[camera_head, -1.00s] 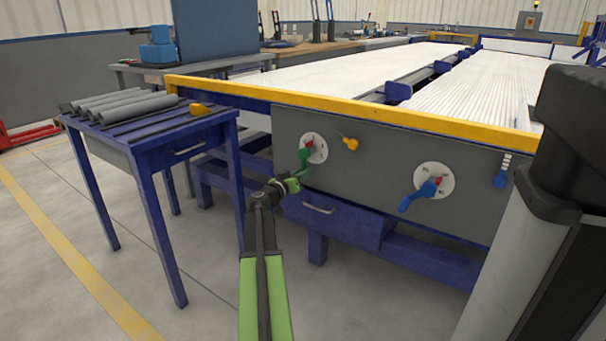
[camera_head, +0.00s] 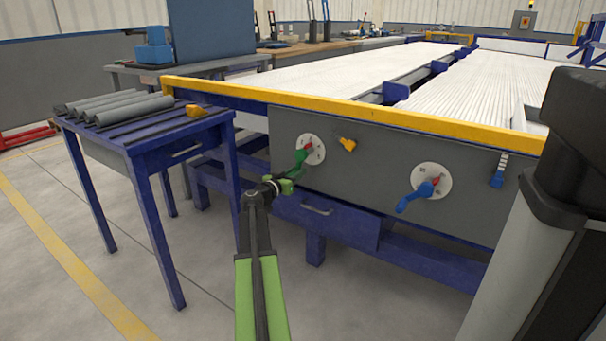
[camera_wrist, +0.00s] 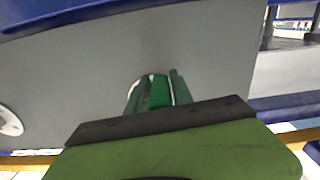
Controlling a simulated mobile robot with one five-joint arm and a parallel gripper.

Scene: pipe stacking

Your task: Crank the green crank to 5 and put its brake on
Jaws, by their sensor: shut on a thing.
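The green crank (camera_head: 300,158) is mounted on a round white dial (camera_head: 317,146) on the left part of the grey panel, with a small red part near its hub. Its arm slants down and left. My gripper (camera_head: 287,186) is at the lower end of the crank. In the wrist view, my gripper (camera_wrist: 158,90) is shut on the green crank's handle (camera_wrist: 160,93), which shows between the two green fingers. The dial's numbers are too small to read.
A blue crank (camera_head: 416,196) on another white dial and a blue lever (camera_head: 497,178) are farther right on the panel. A blue table (camera_head: 150,127) with grey pipes (camera_head: 134,109) stands at the left. A drawer handle (camera_head: 317,210) is below the panel.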

